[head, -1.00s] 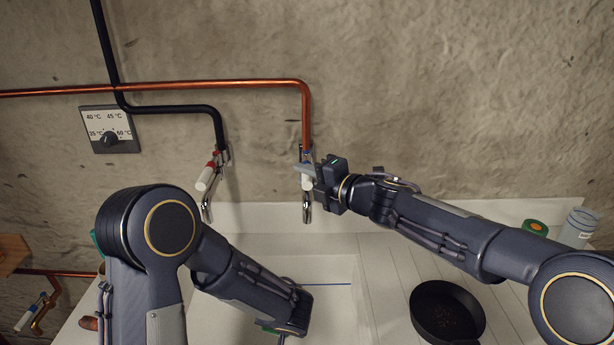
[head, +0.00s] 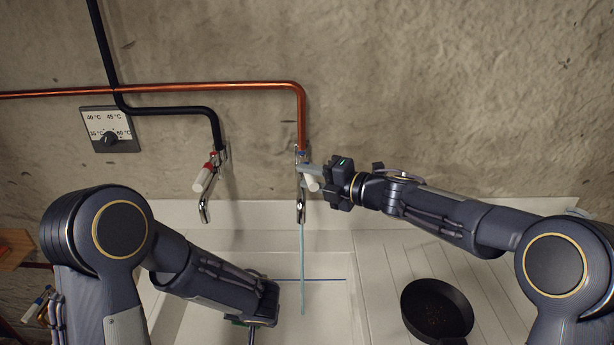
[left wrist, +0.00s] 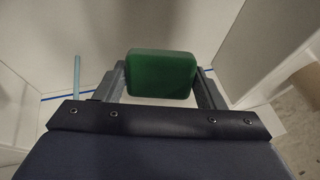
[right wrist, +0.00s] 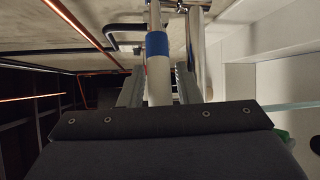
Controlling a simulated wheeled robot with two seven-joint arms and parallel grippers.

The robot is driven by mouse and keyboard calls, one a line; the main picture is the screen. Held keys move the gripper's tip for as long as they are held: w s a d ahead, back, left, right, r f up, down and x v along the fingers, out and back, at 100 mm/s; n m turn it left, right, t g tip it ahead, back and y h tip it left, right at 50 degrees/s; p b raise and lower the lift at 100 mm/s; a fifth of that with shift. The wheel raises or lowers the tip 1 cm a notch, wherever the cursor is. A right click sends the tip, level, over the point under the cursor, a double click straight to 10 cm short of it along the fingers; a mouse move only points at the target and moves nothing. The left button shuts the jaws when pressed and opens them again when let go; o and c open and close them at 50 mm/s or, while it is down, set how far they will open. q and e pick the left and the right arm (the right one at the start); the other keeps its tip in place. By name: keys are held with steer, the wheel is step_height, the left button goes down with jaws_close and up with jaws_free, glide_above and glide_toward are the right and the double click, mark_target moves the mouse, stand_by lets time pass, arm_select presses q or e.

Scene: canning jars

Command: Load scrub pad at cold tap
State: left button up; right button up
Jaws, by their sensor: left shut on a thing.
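The green scrub pad (left wrist: 160,75) is held between the fingers of my left gripper (left wrist: 160,82), low over the sink. In the head view that gripper (head: 252,325) is mostly hidden by my forearm. The cold tap (head: 301,205), marked blue, hangs under the copper pipe. A thin stream of water (head: 302,262) falls from its spout into the sink and also shows in the left wrist view (left wrist: 77,75), left of the pad and apart from it. My right gripper (head: 318,182) has its fingers around the tap's white lever (right wrist: 158,80); whether they grip it is unclear.
The red-marked tap (head: 205,185) is to the left with no visible stream. A white sink (head: 325,300) lies below, with a ribbed drainboard (head: 385,265) to its right. A black pan (head: 437,308) stands on the drainboard. A temperature dial (head: 109,130) is on the wall.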

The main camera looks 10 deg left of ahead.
arm_select(q)
step_height(320, 180, down, 3)
steer(key=b, duration=0.2)
steer(key=shift+r+b, duration=0.2)
steer(key=shift+b, duration=0.1)
arm_select(e)
steer(key=v, duration=1.2)
